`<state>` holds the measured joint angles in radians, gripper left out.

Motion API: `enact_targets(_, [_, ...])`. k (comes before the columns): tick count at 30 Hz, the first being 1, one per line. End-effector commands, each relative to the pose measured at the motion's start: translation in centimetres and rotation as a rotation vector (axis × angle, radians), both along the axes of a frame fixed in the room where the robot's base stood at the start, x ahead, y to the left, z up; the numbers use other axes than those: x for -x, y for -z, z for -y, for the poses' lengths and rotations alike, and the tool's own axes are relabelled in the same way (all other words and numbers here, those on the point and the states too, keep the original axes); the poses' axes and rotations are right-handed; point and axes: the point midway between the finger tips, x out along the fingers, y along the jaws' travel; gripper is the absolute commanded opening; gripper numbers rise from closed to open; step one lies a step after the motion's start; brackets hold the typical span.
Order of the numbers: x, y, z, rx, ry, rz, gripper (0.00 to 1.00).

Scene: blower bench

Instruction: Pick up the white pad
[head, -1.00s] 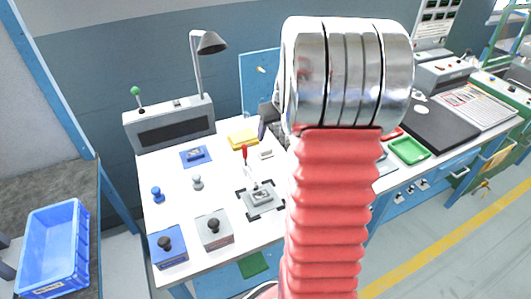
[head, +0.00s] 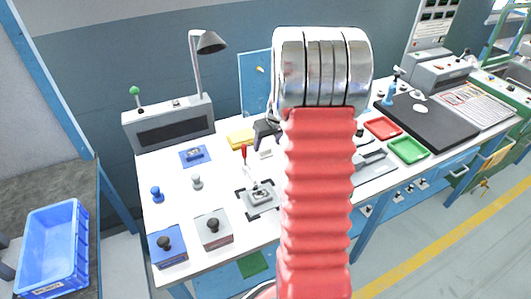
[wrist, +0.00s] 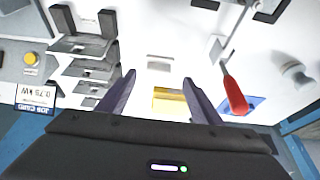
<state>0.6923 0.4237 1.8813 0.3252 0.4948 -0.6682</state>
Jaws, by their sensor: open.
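The white pad (head: 265,154) is a small pale block lying flat on the white bench, right of the red-handled lever. In the wrist view the white pad (wrist: 160,61) shows beyond my fingertips, roughly centred between them.
Grey stepped brackets (wrist: 93,50) stand left in the wrist view. Red (head: 382,129) and green (head: 408,150) trays lie right.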

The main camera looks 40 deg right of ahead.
Motion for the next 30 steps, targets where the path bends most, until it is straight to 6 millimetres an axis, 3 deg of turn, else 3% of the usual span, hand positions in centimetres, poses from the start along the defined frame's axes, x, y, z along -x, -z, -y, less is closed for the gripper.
enact_targets(11, [-0.1, 0.3, 0.1, -0.001, 0.000, -0.001, 0.59])
enact_targets(24, [-2.0, 4.3, 0.8, -0.002, 0.001, -0.001, 0.59])
enact_targets(30, [-2.2, 4.7, 0.9, 0.000, 0.001, 0.000, 0.59])
